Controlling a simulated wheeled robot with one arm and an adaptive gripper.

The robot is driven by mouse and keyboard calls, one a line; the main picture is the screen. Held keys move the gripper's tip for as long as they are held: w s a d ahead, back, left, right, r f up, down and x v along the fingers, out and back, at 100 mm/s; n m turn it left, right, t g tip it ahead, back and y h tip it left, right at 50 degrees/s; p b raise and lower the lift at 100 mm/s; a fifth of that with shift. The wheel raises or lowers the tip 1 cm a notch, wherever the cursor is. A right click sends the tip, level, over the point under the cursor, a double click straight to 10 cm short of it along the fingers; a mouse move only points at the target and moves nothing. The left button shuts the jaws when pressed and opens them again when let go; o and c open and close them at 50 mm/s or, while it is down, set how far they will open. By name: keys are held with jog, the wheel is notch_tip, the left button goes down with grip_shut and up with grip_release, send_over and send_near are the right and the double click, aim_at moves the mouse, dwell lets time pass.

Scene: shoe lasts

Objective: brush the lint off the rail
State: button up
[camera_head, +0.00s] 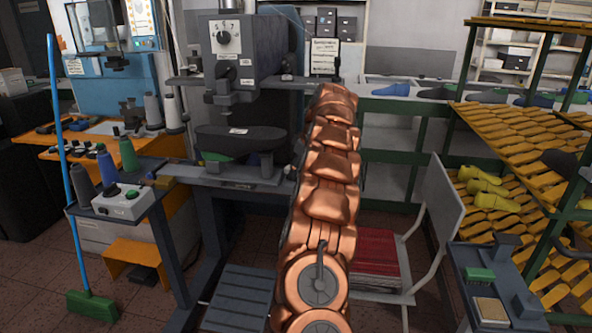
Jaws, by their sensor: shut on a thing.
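My copper-coloured arm rises through the middle of the view and reaches toward the back. Its far end hides my gripper and anything in it. A long pale rail with a green front edge (395,104) runs along the back, right of my arm. Blue and dark shoe lasts (388,88) stand on it. I cannot make out any lint on the rail at this distance. My arm covers the part of the rail behind it.
A grey press machine (240,60) stands just left of my arm. A white chair (440,215) with red stuff on its seat is close on the right. A slatted rack of lasts (525,125) fills the right side. A broom (92,303) leans at left.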

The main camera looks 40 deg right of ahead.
jog(key=shift+s+d+f+b, duration=0.1)
jog(key=shift+s+d+b, duration=0.1)
jog(key=shift+s+d, duration=0.6)
jog(key=shift+s+d+b, duration=0.2)
jog(key=shift+s+d, duration=0.3)
jog(key=shift+s, duration=0.55)
jog(key=shift+s+d+f+b, duration=0.1)
jog(key=shift+s+d+b, duration=0.1)
jog(key=shift+s+d, duration=0.6)
